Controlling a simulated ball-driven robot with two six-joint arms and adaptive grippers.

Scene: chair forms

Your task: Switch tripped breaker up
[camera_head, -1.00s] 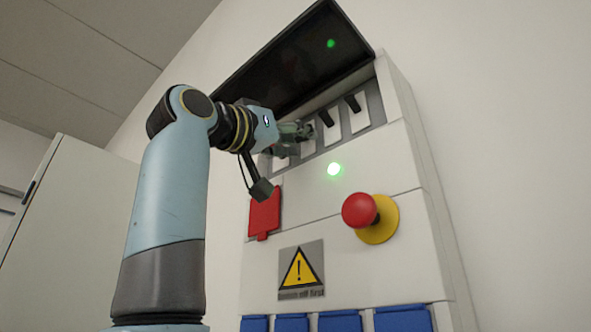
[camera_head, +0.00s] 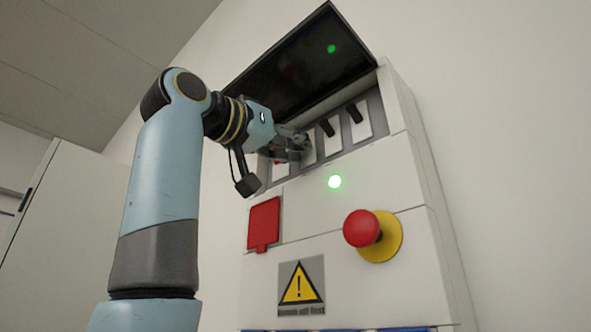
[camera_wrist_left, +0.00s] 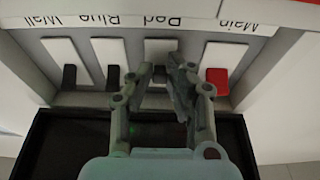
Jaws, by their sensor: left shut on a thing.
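The breaker row sits in the open recess at the top of the white cabinet. In the upside-down wrist view the slots read Wall, Blue, Red and Main. The Wall switch (camera_wrist_left: 70,77) and Blue switch (camera_wrist_left: 113,77) are black, and the Main switch (camera_wrist_left: 217,81) is red. My left gripper (camera_wrist_left: 160,75) has its fingers around the black Red switch (camera_wrist_left: 158,73), shut on it; the fingers partly hide it. Its lever end lies about level with the others. In the head view my left gripper (camera_head: 304,146) covers the Red slot. My right gripper is not in view.
A dark cover (camera_head: 300,65) stands raised above the breakers. A green lamp (camera_head: 334,181) is lit below them. A red flap (camera_head: 264,223), a red emergency button (camera_head: 361,228) on yellow and a warning sign (camera_head: 300,285) are lower on the front.

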